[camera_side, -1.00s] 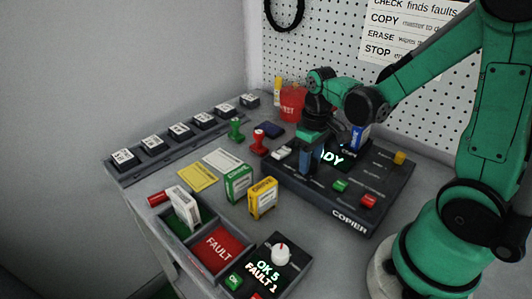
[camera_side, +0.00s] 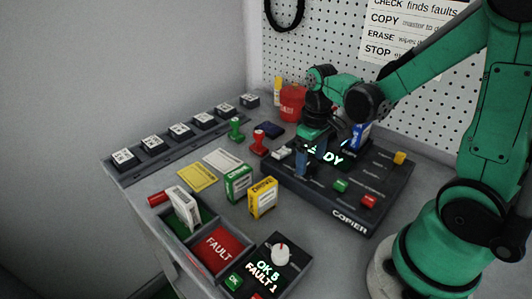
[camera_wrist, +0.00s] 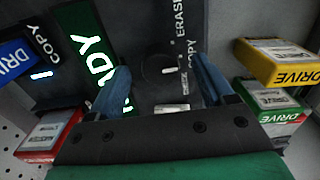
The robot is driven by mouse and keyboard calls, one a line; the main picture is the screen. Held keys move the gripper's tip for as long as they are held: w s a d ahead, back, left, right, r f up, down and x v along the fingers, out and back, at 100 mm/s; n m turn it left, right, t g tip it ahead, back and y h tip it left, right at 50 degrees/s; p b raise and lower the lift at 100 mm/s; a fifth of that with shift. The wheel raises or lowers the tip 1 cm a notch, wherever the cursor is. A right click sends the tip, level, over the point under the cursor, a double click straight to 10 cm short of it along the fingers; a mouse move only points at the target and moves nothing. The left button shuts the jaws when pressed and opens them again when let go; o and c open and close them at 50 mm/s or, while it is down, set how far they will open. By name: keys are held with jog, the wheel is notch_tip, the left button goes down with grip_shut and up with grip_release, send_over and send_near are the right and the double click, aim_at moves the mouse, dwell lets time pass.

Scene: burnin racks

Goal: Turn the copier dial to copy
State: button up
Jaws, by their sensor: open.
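The copier (camera_side: 318,205) is a dark box with a lit green READY screen (camera_side: 328,155), partly hidden by my gripper in the side view. In the wrist view the copier's dark top (camera_wrist: 145,20) carries ERASE and COPY labels. What looks like the dark, round dial (camera_wrist: 152,66) with a short white mark lies between and beyond my fingertips; in the side view it is hidden. My gripper (camera_side: 310,163) points down over the copier's left part, open and empty. Its two blue fingers also show in the wrist view (camera_wrist: 162,70), apart. I cannot tell which label the dial points to.
A blue drive (camera_side: 358,136) stands at the copier's back. Green (camera_side: 238,184) and yellow (camera_side: 263,198) drives stand left of it. Stamps (camera_side: 258,143), a red cup (camera_side: 292,103) and a FAULT tray (camera_side: 217,250) are nearby. A tester with a white knob (camera_side: 280,254) is in front.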

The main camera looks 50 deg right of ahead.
aim_at(311, 162)
jog(key=shift+r, duration=2.6)
jog(key=a+r+t, duration=0.3)
jog(key=a+t, duration=0.4)
jog(key=shift+s+a+r, duration=0.15)
jog(key=shift+a+r, duration=0.1)
jog(key=shift+a, duration=0.15)
